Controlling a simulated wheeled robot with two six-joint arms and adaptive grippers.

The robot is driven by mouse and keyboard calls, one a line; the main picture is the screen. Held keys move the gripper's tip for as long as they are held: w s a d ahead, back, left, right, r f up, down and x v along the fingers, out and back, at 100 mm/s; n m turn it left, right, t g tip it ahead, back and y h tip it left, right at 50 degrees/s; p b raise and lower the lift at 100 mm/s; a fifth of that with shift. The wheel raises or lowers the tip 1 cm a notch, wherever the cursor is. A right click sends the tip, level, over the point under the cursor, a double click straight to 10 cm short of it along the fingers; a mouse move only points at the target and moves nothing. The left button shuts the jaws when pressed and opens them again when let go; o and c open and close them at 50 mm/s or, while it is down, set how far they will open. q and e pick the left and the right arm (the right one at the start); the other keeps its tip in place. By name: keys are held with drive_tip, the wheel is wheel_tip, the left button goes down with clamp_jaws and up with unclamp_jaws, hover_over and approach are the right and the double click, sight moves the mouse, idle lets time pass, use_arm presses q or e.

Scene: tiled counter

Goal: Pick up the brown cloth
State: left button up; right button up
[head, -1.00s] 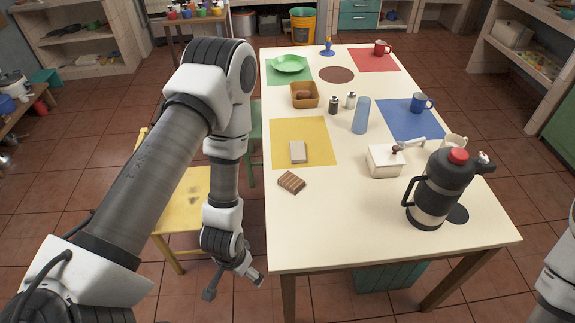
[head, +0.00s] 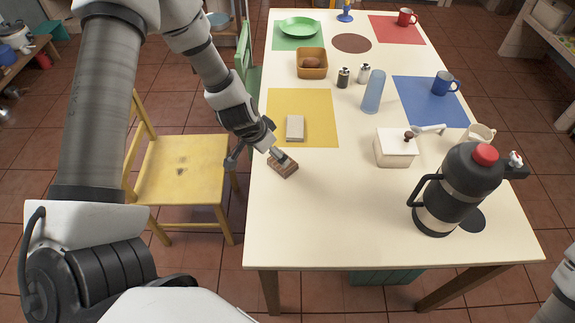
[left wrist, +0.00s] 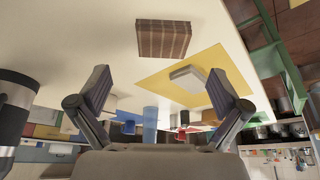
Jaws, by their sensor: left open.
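The brown cloth (head: 287,171) is a small folded block with lighter stripes, lying on the cream table near its left edge. My left gripper (head: 257,156) is at that edge, its jaws apart, and one finger overlaps the cloth's upper part in the head view. In the left wrist view the cloth (left wrist: 163,39) lies beyond the fingertips, and the space between the open fingers (left wrist: 159,82) is empty. I cannot tell whether a finger touches the cloth. My right gripper is out of view.
A grey-white block (head: 295,128) rests on the yellow mat (head: 318,112) just behind the cloth. A white box (head: 395,150) and a large black flask (head: 455,190) stand to the right. A yellow chair (head: 182,170) is left of the table. The table's front middle is clear.

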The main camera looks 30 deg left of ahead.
use_arm(q)
drive_tip(key=b+x, duration=0.5)
drive_tip(key=x, duration=0.3)
drive_tip(key=shift+w+a+f, duration=0.1)
drive_tip(key=shift+w+a, duration=0.05)
drive_tip(key=shift+w, duration=0.15)
drive_tip(key=shift+w+f+b, duration=0.2)
drive_tip(key=shift+f+b, duration=0.05)
drive_tip(key=shift+b, duration=0.05)
drive_tip(key=shift+w, duration=0.1)
drive_tip(key=shift+r, duration=0.1)
drive_tip(key=c, duration=1.1)
drive_tip(key=shift+r, duration=0.1)
